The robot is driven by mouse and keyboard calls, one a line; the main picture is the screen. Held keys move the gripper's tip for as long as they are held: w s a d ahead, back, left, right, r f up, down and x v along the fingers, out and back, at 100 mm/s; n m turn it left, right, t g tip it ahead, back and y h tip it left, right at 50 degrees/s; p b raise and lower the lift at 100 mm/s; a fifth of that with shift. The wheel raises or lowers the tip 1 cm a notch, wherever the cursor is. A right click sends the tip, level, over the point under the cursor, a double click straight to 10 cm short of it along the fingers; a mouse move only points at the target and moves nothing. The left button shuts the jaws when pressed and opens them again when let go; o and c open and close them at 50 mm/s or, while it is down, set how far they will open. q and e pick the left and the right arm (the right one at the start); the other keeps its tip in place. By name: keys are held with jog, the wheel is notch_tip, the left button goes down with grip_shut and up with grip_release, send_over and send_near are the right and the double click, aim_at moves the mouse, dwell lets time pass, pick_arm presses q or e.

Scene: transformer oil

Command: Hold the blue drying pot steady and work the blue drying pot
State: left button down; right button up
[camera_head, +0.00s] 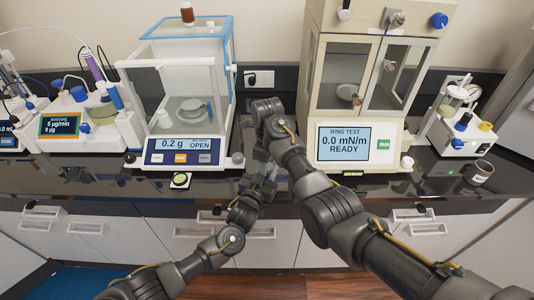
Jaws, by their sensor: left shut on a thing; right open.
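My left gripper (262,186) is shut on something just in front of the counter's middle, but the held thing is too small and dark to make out. My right gripper (262,152) is open just above and behind it, pointing down between the balance and the ring test instrument. The two grippers are close together, and my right arm and hand cover part of this spot. I cannot clearly identify the blue drying pot; any part of it between the grippers is hidden or too small to tell.
A balance (181,157) reading 0.2 g OPEN stands left of the grippers. The ring test instrument (357,143), reading READY, stands right. A small round dish (180,180) lies at the front edge.

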jog(key=shift+f, duration=0.45)
jog(key=shift+c, duration=0.2)
jog(key=c, duration=1)
jog(key=n, duration=0.3)
jog(key=shift+n, duration=0.3)
jog(key=shift+c, duration=0.2)
jog(key=o, duration=1.1)
